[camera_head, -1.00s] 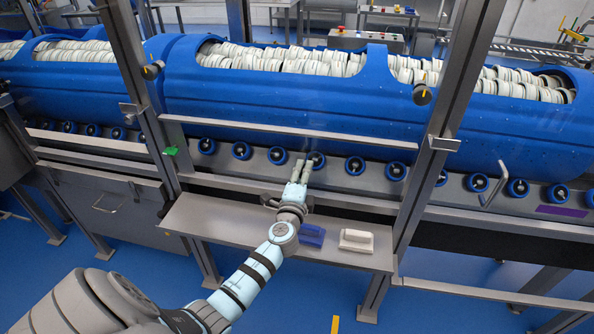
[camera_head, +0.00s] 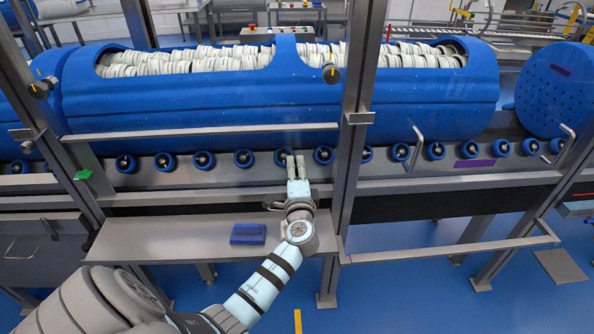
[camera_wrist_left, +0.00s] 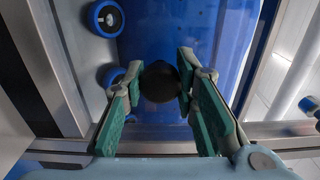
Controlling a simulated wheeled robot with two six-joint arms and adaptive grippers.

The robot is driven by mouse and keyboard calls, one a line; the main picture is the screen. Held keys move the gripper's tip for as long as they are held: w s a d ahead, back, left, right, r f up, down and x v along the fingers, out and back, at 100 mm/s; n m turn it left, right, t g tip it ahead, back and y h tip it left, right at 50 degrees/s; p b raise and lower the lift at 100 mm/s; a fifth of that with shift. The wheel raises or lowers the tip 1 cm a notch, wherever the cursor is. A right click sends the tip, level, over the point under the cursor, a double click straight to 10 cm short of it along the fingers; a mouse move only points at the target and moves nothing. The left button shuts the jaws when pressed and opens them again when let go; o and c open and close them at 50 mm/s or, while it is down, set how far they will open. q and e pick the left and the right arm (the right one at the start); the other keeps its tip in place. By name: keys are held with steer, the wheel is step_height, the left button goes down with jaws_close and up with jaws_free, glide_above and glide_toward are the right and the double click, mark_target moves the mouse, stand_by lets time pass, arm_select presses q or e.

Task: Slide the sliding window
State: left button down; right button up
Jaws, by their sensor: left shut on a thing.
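My left gripper (camera_head: 295,162) reaches up to the middle of the machine front, left of the right post. In the left wrist view its green-padded fingers (camera_wrist_left: 162,92) are shut on a dark round knob (camera_wrist_left: 160,82). In the head view the gripper hides this knob. I cannot make out a clear pane of the sliding window. A horizontal metal bar (camera_head: 200,132) spans the bay above the gripper. My right gripper is not in view.
Upright posts (camera_head: 352,130) flank the bay. Blue rollers (camera_head: 204,160) and a blue tub (camera_head: 200,100) with white discs lie behind. Below is a grey shelf (camera_head: 180,240) with a blue block (camera_head: 248,234). A green tag (camera_head: 83,175) is at left.

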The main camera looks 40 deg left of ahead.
arm_select(q)
steer(key=c, duration=1.2)
jaws_free()
steer(key=shift+c, duration=0.2)
steer(key=shift+d, duration=0.1)
steer(key=shift+s+d+f, duration=0.1)
steer(key=shift+s+d, duration=0.15)
steer(key=v, duration=1.1)
steer(key=shift+d, duration=0.1)
